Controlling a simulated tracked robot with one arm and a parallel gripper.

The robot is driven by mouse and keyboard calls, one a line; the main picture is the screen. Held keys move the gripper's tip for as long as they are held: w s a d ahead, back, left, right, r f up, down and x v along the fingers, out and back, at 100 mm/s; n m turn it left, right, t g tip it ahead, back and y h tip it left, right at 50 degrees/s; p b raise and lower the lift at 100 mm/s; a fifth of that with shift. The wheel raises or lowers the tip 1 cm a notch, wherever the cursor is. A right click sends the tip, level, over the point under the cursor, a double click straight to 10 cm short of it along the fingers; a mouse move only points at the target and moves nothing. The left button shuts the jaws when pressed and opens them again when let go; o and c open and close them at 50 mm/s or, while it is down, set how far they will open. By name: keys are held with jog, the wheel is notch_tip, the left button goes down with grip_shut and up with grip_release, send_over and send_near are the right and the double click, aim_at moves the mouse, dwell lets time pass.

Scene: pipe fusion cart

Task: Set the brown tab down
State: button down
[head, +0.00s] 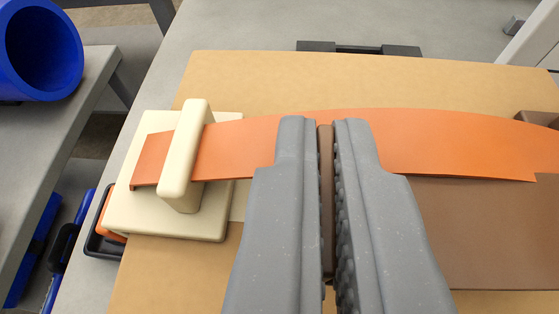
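My gripper (325,130) reaches forward over the board in the head view. Its two grey fingers are closed on a thin upright brown tab (326,170), which shows as a narrow strip between them. The tab's lower part is hidden by the fingers, so I cannot tell whether it touches what lies below. An orange strip (440,142) runs left to right just behind and under the fingertips. Its left end passes under a cream clamp (183,150) on a cream base plate (130,205).
A brown flat block (480,225) lies right of my gripper, partly under the orange strip. All this sits on a tan board (250,75) on a grey table (230,25). A blue pipe (60,50) is at the far left. A black bracket (358,48) stands behind the board.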

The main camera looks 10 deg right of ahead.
jog(key=shift+w, duration=0.25)
jog(key=shift+f+b, duration=0.45)
jog(key=shift+f, duration=1.35)
jog(key=shift+f, duration=0.1)
jog(key=c, duration=1.6)
grip_release()
jog(key=shift+c, duration=0.2)
jog(key=v, duration=1.2)
